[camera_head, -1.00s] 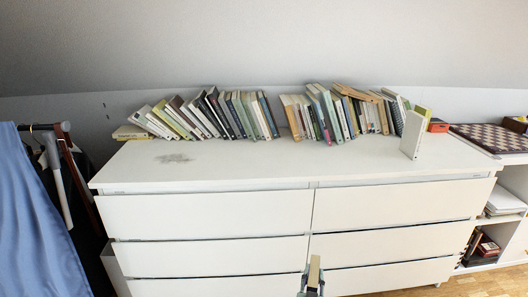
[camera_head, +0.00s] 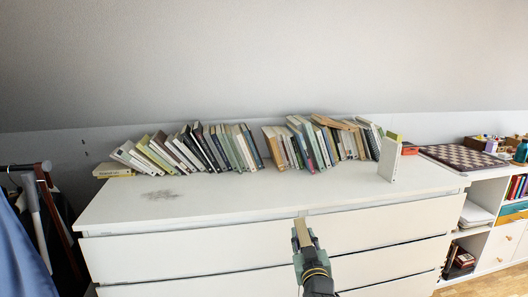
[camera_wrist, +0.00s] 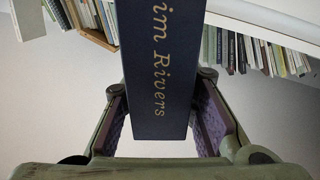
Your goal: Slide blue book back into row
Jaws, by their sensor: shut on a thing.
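My gripper (camera_head: 308,250) is shut on the dark blue book (camera_wrist: 160,75). In the wrist view its spine faces the camera, lettered "im Rivers", between the two finger pads. In the head view the book (camera_head: 302,233) shows as a narrow pale block in front of the dresser's front edge. The row of books stands on the dresser top in two parts, a left group (camera_head: 200,148) and a right group (camera_head: 318,145). Most of the books lean. A narrow gap lies between the groups, against the wall.
The white dresser (camera_head: 235,202) has a clear top in front of the row, with a grey smudge at left. A pale book (camera_head: 389,160) stands alone at right. A chessboard (camera_head: 463,158) lies farther right. Blue cloth (camera_head: 22,240) hangs at far left.

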